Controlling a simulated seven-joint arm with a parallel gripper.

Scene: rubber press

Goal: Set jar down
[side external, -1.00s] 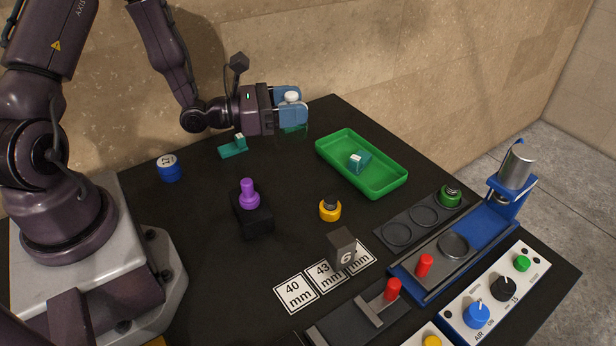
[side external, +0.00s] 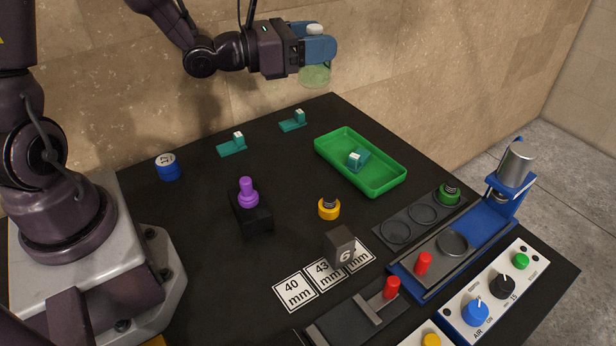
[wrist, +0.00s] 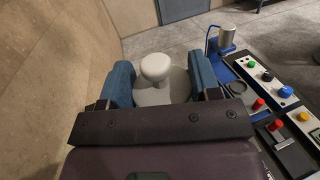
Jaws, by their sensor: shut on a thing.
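My gripper (side external: 318,46) is shut on the jar (side external: 315,76), a translucent greenish vessel with a white knob on top. It holds the jar in the air above the back edge of the black table (side external: 285,215). In the wrist view the white knob and pale lid of the jar (wrist: 156,68) show between the two blue fingers of my gripper (wrist: 160,88). The fingers hide part of the jar's sides in the side view.
A green tray (side external: 392,178) holds another teal block. A blue press (side external: 480,225), a control panel (side external: 495,290), a purple-knobbed stand (side external: 249,192) and a yellow piece (side external: 329,209) stand nearer.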

